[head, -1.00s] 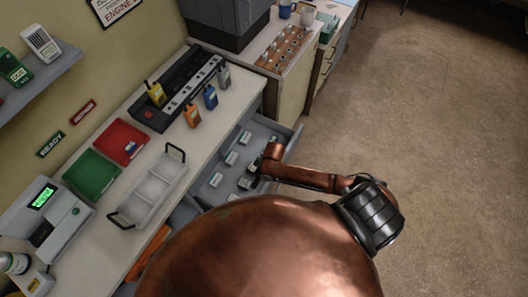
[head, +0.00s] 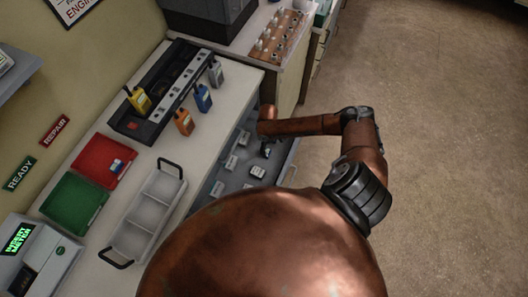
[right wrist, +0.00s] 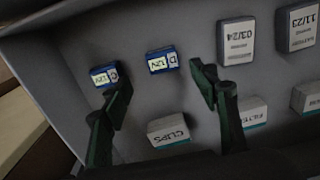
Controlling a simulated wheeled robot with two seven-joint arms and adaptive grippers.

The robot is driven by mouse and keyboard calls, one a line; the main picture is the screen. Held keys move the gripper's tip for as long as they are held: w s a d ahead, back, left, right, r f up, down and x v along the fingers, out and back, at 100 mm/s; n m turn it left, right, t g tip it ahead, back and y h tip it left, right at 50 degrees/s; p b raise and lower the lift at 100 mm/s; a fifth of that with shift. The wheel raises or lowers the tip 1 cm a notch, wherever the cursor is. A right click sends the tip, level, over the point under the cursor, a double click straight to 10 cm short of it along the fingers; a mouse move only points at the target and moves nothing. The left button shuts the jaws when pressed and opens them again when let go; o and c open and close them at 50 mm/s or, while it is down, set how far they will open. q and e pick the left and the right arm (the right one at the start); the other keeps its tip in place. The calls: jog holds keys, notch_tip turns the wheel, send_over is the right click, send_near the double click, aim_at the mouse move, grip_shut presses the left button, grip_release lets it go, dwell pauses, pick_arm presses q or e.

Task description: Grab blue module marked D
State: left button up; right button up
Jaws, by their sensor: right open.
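The blue module marked D (right wrist: 162,61) lies in the open grey drawer, its pale label facing up in the right wrist view. A second blue module marked C (right wrist: 104,76) lies to its left, near the left fingertip. My right gripper (right wrist: 160,77) is open and empty, its dark fingers pointing into the drawer. Module D shows between and just beyond the fingertips, apart from both. In the head view my right gripper (head: 267,149) is small and partly hidden by my arm at the drawer. My left gripper is not in view.
On the counter are a red tray (head: 92,153), a green tray (head: 72,203), a divided clear tray (head: 150,213) and several handheld radios.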

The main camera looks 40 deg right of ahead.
aim_at(268, 152)
jog(key=f, duration=0.3)
jog(key=shift+s, duration=0.3)
notch_tip(268, 152, down, 3)
jog(key=shift+s+f+b, duration=0.1)
jog(key=shift+f+b, duration=0.05)
jog(key=shift+b, duration=0.35)
jog(key=c, duration=1.3)
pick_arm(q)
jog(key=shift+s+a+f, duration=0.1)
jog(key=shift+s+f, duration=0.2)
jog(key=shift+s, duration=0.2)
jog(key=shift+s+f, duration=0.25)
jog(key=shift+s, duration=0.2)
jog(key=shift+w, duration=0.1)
